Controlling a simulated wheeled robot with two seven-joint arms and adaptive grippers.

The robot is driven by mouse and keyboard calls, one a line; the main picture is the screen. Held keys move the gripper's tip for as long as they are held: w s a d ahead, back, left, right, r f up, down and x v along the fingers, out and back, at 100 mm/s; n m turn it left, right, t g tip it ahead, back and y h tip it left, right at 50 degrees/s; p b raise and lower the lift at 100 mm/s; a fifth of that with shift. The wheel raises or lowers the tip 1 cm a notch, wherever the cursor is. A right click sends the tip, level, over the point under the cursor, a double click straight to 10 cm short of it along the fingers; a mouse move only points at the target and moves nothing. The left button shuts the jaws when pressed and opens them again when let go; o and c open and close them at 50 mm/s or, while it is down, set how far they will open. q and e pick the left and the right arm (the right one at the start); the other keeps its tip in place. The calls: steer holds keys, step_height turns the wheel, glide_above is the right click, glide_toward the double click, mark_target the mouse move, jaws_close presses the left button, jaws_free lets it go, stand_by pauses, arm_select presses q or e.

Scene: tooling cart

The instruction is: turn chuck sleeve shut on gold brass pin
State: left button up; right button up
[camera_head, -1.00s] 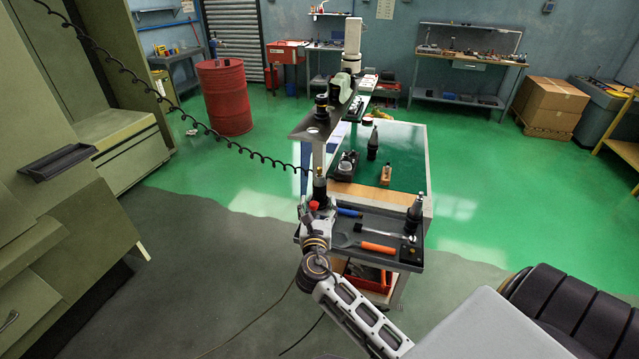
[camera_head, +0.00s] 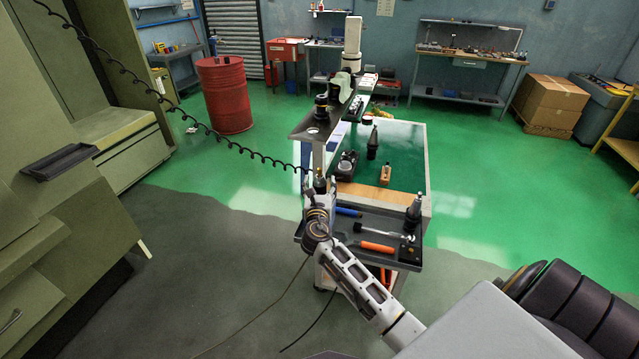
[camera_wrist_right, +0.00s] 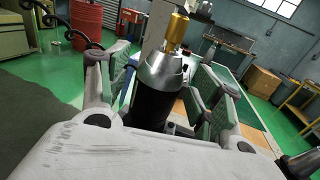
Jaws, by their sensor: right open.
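The gold brass pin (camera_wrist_right: 177,32) stands up out of the nose of the chuck in the right wrist view. The chuck sleeve (camera_wrist_right: 163,70) is a silver cone above a black cylindrical body (camera_wrist_right: 150,108). My right gripper (camera_wrist_right: 158,84) is open, with one finger on each side of the chuck; whether either finger touches it I cannot tell. In the head view the chuck (camera_head: 320,186) shows small at the cart's left edge, its lower part hidden by my right gripper (camera_head: 319,197). My left gripper is not in view.
The cart's black tray (camera_head: 385,228) holds an orange-handled tool (camera_head: 377,247), a wrench and a dark tool holder (camera_head: 414,212). Behind it is a green mat (camera_head: 405,160) with more parts. A shelf post (camera_head: 318,155) rises close behind the chuck. A coiled cable (camera_head: 225,138) hangs at left.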

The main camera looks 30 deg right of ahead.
steer(key=shift+w+d, duration=0.3)
steer(key=shift+w, duration=0.15)
steer(key=c, duration=1)
steer(key=shift+c, duration=0.2)
steer(key=shift+m+g+h, duration=0.4)
steer(key=shift+h, duration=0.1)
steer(key=shift+a+m+g+h+b, duration=0.1)
steer(key=shift+m+g+h+b, duration=0.4)
steer(key=shift+m+g+h, duration=1.55)
steer(key=shift+m+g+h+b, duration=0.5)
steer(key=shift+m+g, duration=0.45)
steer(key=shift+g, duration=0.6)
steer(key=shift+m+g+h+b, duration=0.25)
steer(key=shift+m+g+h, duration=0.5)
steer(key=shift+g, duration=0.75)
steer(key=shift+m+g, duration=0.55)
steer(key=shift+g, duration=0.05)
